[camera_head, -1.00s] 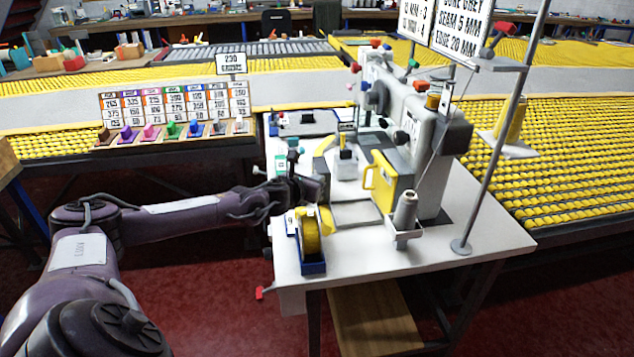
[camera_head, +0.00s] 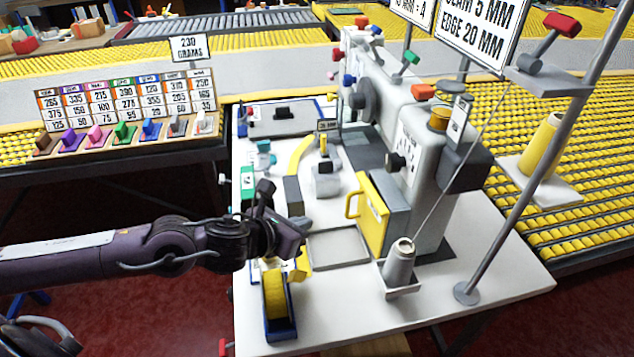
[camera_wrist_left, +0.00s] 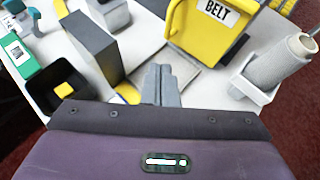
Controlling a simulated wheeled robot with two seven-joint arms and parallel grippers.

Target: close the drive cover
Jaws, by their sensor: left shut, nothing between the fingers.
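The drive cover is a yellow panel (camera_head: 374,217) with a handle on the grey housing of the sewing machine (camera_head: 412,150). In the left wrist view the yellow panel (camera_wrist_left: 205,30) carries the label "BELT" and stands ahead, up and to the right of my fingers. It appears to stand swung out, but I cannot tell how far. My left gripper (camera_head: 300,232) is left of the cover, above the white table, apart from it. In the left wrist view its fingers (camera_wrist_left: 160,82) are together and empty. My right gripper is not in view.
A blue tape holder with a yellow roll (camera_head: 277,295) stands at the table's front left. A grey thread cone (camera_head: 400,265) stands right of the cover. A thread-stand pole (camera_head: 530,170) rises at the right. A grey recessed frame (camera_head: 338,247) lies before the cover.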

